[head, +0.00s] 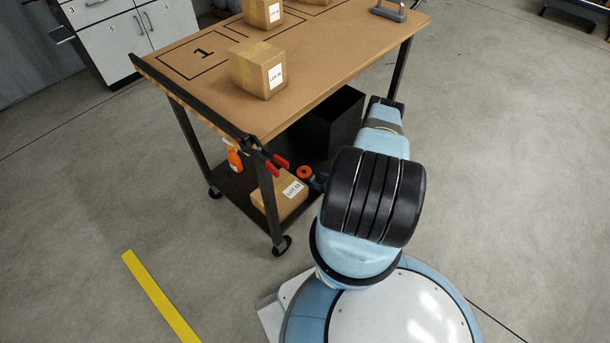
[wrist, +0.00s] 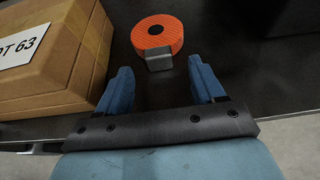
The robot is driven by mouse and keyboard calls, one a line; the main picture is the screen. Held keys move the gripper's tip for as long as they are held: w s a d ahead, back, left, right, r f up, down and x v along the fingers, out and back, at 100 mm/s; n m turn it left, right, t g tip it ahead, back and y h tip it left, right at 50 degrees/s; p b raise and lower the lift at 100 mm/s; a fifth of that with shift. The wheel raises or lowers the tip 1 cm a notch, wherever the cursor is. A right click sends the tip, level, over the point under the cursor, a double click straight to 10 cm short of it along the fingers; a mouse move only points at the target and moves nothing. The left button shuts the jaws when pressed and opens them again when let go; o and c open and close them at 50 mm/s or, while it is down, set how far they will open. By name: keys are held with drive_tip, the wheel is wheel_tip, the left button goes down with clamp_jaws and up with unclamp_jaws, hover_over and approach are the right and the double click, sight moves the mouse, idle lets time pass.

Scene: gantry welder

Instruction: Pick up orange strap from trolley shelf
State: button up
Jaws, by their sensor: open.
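The orange strap (wrist: 158,32) is a rolled coil with a grey metal buckle on its near side. It lies on the dark lower shelf (wrist: 180,83) of the trolley. It also shows in the head view (head: 304,172), partly hidden by my arm. My gripper (wrist: 157,78) is open and empty, its two blue fingers pointing toward the strap. The strap is just beyond the fingertips, roughly centred between them. In the head view the gripper is mostly hidden behind my arm and beside the trolley.
A cardboard box marked LOT 63 (wrist: 48,80) stands close to the left finger. A black bin (head: 331,122) stands behind on the shelf, and an orange bottle (head: 235,160) is at the left.

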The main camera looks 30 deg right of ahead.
sight(313, 177)
drive_tip(key=shift+x, duration=1.95)
drive_tip(key=shift+a+r, duration=0.1)
drive_tip(key=shift+r, duration=0.1)
drive_tip(key=c, duration=1.2)
drive_tip(key=shift+c, duration=0.2)
drive_tip(key=shift+r, duration=0.15)
